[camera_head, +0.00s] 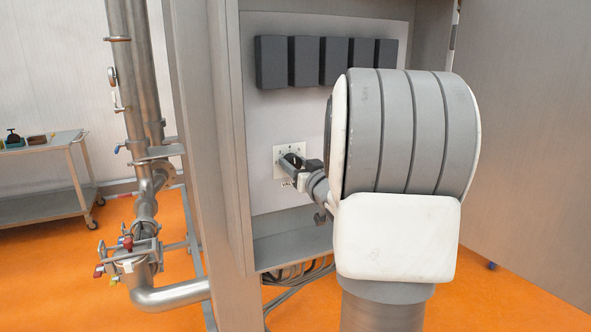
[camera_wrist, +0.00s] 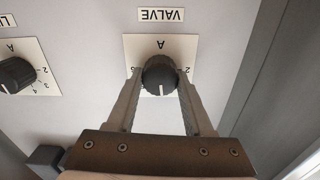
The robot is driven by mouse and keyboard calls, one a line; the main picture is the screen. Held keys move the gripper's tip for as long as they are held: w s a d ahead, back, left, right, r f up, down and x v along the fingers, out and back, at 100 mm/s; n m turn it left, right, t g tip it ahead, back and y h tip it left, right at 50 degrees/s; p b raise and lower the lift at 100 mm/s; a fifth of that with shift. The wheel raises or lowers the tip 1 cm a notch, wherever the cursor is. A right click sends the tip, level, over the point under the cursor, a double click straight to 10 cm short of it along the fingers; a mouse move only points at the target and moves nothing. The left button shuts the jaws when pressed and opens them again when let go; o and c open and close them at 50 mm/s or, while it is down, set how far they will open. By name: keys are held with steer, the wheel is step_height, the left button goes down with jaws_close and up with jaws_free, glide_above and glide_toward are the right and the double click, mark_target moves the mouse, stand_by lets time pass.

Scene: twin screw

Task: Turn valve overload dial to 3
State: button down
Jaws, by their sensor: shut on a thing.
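The valve overload dial (camera_wrist: 160,76) is a round black knob with a white pointer line. It sits on a cream plate under a label reading VALVE, which appears upside down in the wrist view. My gripper (camera_wrist: 161,84) has one finger on each side of the knob and is shut on it. The pointer line points toward the bottom of the wrist view. Most scale numbers are hidden by the fingers and knob. In the head view my gripper (camera_head: 298,162) is at the cream dial plate (camera_head: 280,155) inside the cabinet, and the knob is mostly hidden.
A second black dial (camera_wrist: 15,75) is at the left in the wrist view. Several dark grey boxes (camera_head: 305,62) line the panel above. The cabinet wall (camera_wrist: 250,75) rises close on the right in the wrist view. Steel pipes (camera_head: 140,120) and a cart (camera_head: 45,190) stand left.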

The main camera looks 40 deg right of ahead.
steer(key=n+b, duration=0.7)
steer(key=shift+a+f, duration=0.1)
steer(key=shift+n, duration=0.3)
stand_by(0.4)
steer(key=shift+c, duration=1.5)
jaws_free()
steer(key=shift+s, duration=0.1)
